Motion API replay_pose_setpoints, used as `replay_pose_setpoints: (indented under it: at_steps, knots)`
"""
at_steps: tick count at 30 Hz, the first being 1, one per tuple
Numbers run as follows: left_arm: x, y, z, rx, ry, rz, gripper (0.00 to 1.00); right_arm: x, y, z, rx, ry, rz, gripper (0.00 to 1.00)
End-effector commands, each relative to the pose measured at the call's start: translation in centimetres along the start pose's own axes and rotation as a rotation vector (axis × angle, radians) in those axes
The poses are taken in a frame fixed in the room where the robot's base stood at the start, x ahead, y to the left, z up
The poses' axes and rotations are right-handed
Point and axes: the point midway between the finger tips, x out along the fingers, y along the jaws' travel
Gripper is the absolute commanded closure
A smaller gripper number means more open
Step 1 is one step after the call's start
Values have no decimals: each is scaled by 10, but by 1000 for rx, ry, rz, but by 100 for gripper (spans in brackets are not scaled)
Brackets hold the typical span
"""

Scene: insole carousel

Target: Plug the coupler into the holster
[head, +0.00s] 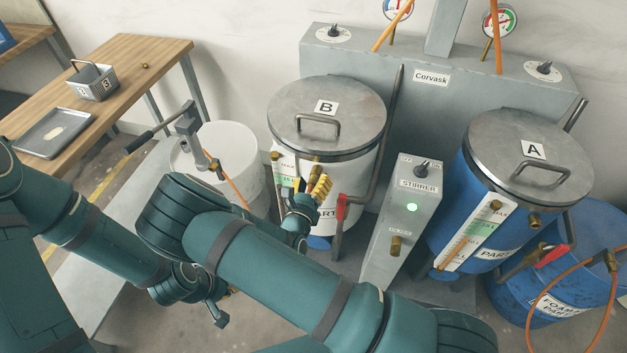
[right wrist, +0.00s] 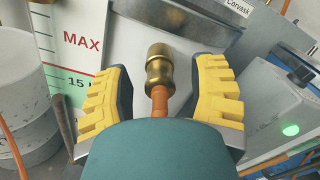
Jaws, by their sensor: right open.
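The brass coupler (right wrist: 159,66) on an orange hose sits between the spread yellow fingers of my right gripper (right wrist: 162,95) in the right wrist view. Gaps show on both sides of it. In the head view my right gripper (head: 310,190) is open in front of tank B, with brass (head: 314,172) showing by its fingertips. I cannot clearly make out a holster; a brass fitting (head: 395,245) projects from the front of the grey stirrer box. My left gripper (head: 222,304) is low at lower left, mostly hidden behind my arm; its fingers cannot be judged.
Lidded tank B (head: 290,108) and blue tank A (head: 575,185) flank the stirrer box (head: 410,190), which has a green light. Red-handled valves (head: 341,207) stick out in front. A white drum (head: 225,140) stands left, beside a wooden table (head: 130,60). A blue barrel (head: 575,300) is at right.

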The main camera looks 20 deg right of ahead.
Motion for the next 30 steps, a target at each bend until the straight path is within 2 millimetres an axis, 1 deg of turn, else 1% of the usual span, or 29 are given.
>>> replay_pose_setpoints:
  at_steps: [27, 28, 29, 30]
  knots:
    - [-4, 1, 0, 0, 0, 0, 100, 0, 0, 0, 0, 0, 0, 43]
    - [-4, 1, 0, 0, 0, 0, 100, 0, 0, 0, 0, 0, 0, 40]
    - [-4, 1, 0, 0, 0, 0, 100, 0, 0, 0, 0, 0, 0, 51]
    - [-4, 1, 0, 0, 0, 0, 100, 0, 0, 0, 0, 0, 0, 65]
